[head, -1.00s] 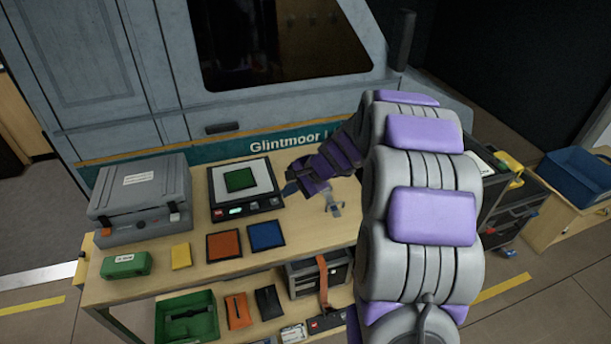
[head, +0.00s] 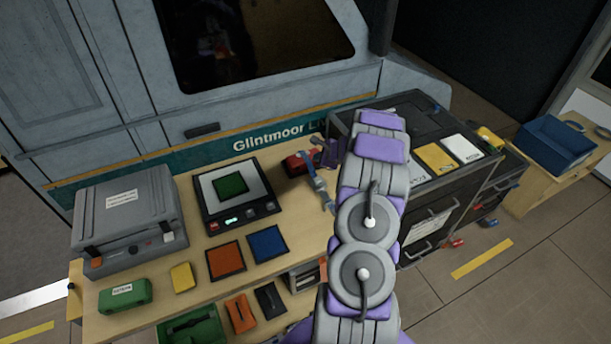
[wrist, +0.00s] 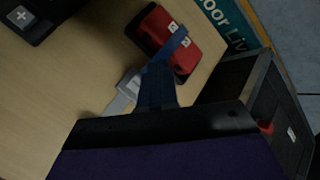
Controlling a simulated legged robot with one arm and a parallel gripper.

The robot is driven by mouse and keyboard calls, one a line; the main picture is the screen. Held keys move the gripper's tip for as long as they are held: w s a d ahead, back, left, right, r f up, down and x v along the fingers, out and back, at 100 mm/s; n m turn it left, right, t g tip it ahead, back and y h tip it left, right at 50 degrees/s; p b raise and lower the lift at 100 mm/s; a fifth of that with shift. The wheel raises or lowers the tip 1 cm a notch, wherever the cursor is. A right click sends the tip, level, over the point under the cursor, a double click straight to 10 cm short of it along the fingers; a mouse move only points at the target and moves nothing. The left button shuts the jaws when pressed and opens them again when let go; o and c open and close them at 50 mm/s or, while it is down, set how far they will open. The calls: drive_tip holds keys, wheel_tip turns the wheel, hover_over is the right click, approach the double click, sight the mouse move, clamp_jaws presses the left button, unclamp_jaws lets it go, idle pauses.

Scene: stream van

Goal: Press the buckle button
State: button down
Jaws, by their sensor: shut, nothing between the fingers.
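A red block with a dark base and small white labels (wrist: 168,36) lies on the workbench near the van wall. In the head view the red block (head: 299,163) is partly behind my arm. A light grey piece (wrist: 124,94) lies on the bench just left of my fingers and is partly covered; I cannot tell whether it or the red block carries the button. In the head view my gripper (head: 314,174) is partly hidden.
A black scale (head: 236,201) with a green pad stands left of my gripper. Orange (head: 225,260) and blue (head: 267,244) pads lie in front. A grey case (head: 128,222) stands at the left. A black cabinet (head: 424,205) is close on the right, and the van wall is behind.

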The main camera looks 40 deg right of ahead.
drive_tip(key=shift+d+f, duration=0.35)
drive_tip(key=shift+d, duration=0.2)
drive_tip(key=shift+a, duration=0.1)
drive_tip(key=shift+a, duration=0.1)
drive_tip(key=b, duration=0.5)
hover_over(319, 181)
wheel_tip(319, 181, down, 7)
drive_tip(key=shift+a+f+b, duration=0.1)
drive_tip(key=shift+f+b, duration=0.6)
drive_tip(key=shift+f, duration=0.2)
drive_tip(key=shift+f, duration=0.1)
idle(0.9)
drive_tip(key=shift+f+b, duration=0.3)
drive_tip(key=shift+b, duration=0.1)
